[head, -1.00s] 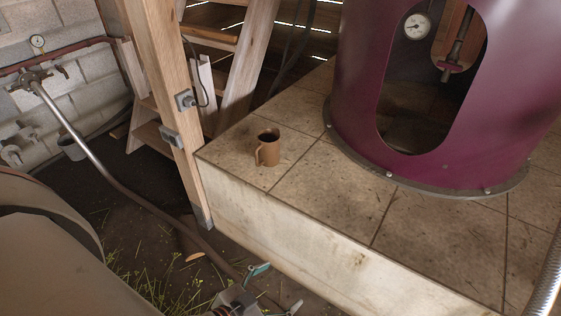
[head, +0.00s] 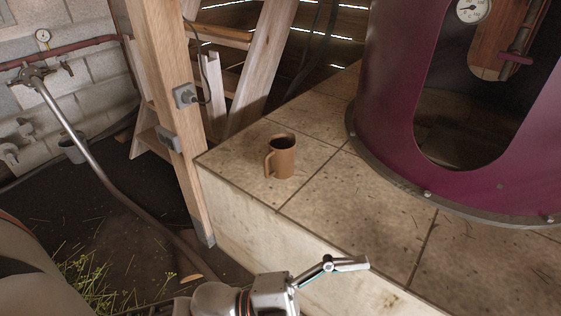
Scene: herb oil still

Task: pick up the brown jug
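The brown jug (head: 282,157) stands upright on the tiled ledge, near its left corner. Its handle is on its left side and its open top shows a dark inside. My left gripper (head: 346,268) is at the bottom middle of the head view, below and to the right of the jug and clearly apart from it. One finger shows, spread outward from the hand; the other is cut off by the frame edge or hidden. Nothing shows in its grasp. My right gripper is not in view.
A purple still (head: 395,120) with an oval opening stands on the tiled ledge (head: 375,205), right of the jug. A wooden post (head: 172,110) rises close by on the left, with wooden steps behind. The tiles around the jug are clear.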

